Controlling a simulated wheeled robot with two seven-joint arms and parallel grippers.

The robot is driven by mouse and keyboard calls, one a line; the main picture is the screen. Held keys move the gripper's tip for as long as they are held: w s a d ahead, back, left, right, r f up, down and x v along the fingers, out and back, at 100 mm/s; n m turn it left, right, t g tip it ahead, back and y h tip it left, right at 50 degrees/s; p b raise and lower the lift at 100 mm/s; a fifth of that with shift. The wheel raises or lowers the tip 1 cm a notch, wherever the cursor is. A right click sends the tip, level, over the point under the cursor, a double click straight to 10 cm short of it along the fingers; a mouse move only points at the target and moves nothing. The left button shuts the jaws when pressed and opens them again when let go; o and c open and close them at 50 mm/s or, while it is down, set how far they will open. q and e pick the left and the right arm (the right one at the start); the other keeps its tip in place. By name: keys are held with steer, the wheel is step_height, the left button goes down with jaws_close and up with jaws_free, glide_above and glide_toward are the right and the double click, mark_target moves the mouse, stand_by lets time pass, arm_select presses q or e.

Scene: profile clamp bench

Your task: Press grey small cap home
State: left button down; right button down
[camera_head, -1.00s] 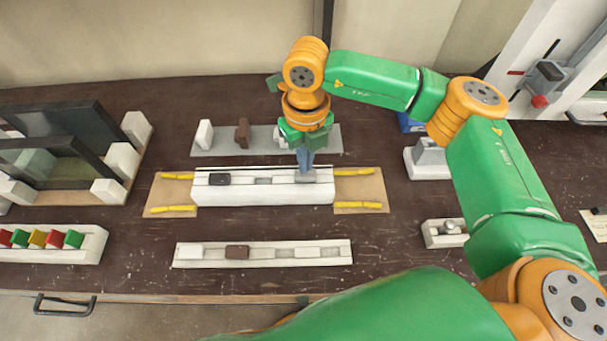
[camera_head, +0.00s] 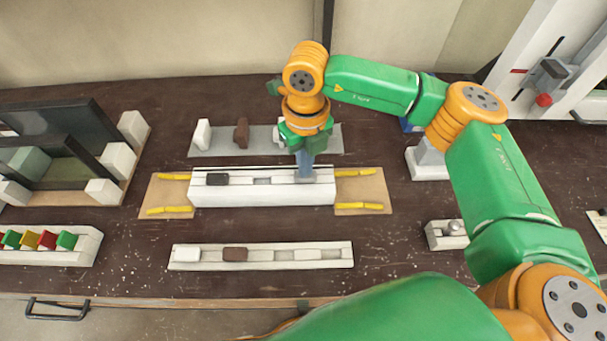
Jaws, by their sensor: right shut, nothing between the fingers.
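The grey small cap (camera_head: 308,178) sits at the right end of the white profile block (camera_head: 262,193), in its top channel. My right gripper (camera_head: 305,175) is shut and points straight down, its fingertips on or just above the cap; they partly hide it, so I cannot tell how deep it sits. A dark cap (camera_head: 217,179) sits at the left end of the same block. A grey patch, a slot or a low cap, shows in the channel's middle (camera_head: 263,181). My left gripper is out of view.
Yellow clamps (camera_head: 168,210) lie on tan boards at both block ends. Behind is a grey strip with a white piece (camera_head: 202,134) and a brown piece (camera_head: 241,132). In front lies a white tray (camera_head: 262,263) with caps. A rack of coloured blocks (camera_head: 48,241) stands left.

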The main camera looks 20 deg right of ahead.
steer(key=shift+f, duration=0.2)
steer(key=shift+r, duration=0.1)
step_height(320, 180, up, 7)
steer(key=p, duration=0.4)
steer(key=shift+p, duration=0.3)
